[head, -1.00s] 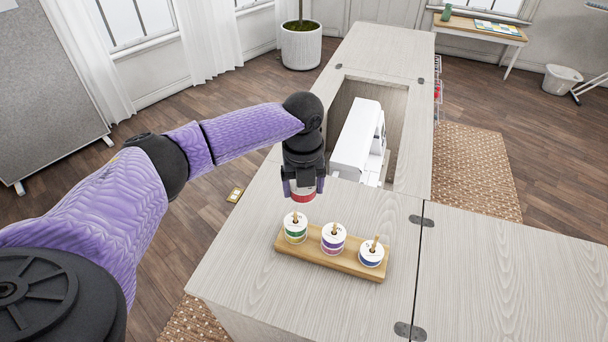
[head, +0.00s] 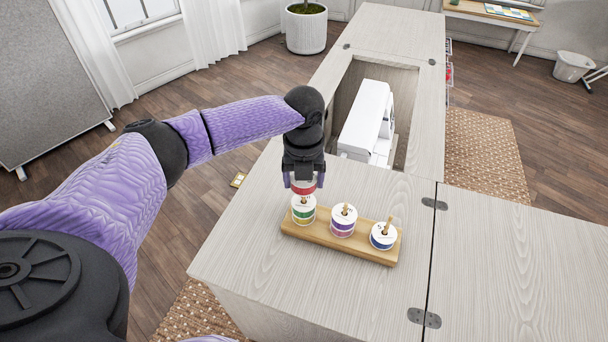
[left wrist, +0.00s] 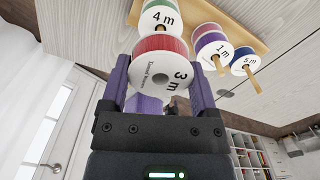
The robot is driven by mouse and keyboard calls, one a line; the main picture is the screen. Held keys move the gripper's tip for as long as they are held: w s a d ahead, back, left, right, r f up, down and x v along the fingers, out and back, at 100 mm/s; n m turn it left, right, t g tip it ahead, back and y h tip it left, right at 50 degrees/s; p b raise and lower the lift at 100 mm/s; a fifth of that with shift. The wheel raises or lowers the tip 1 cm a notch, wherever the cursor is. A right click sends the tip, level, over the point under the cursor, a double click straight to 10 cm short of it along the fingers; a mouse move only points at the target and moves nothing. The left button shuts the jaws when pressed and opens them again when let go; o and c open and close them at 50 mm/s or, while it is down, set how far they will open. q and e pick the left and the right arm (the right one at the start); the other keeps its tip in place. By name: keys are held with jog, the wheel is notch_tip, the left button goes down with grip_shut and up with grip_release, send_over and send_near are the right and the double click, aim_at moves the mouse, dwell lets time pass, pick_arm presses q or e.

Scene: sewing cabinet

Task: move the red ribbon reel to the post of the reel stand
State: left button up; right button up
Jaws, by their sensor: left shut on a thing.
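My left gripper (head: 304,184) points down and is shut on the red ribbon reel (head: 303,187). In the left wrist view the red reel (left wrist: 160,68) sits between the fingers, its white "3 m" face towards the camera. The red reel is just above or behind the left stack and hides part of the green "4 m" reel (left wrist: 163,18). I cannot tell whether it touches the post.
The stand is on the pale wooden cabinet top (head: 270,265). A white sewing machine (head: 368,120) sits in the recess behind my gripper. Hinges (head: 424,318) mark the seam to the right leaf (head: 520,260), which is bare.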

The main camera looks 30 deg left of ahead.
pick_arm(q)
jog(key=shift+f, duration=0.4)
jog(key=shift+f, duration=0.1)
jog(key=shift+f+b, duration=0.7)
jog(key=shift+f, duration=0.75)
jog(key=o, duration=1.1)
notch_tip(320, 180, up, 10)
jog(key=p, duration=0.3)
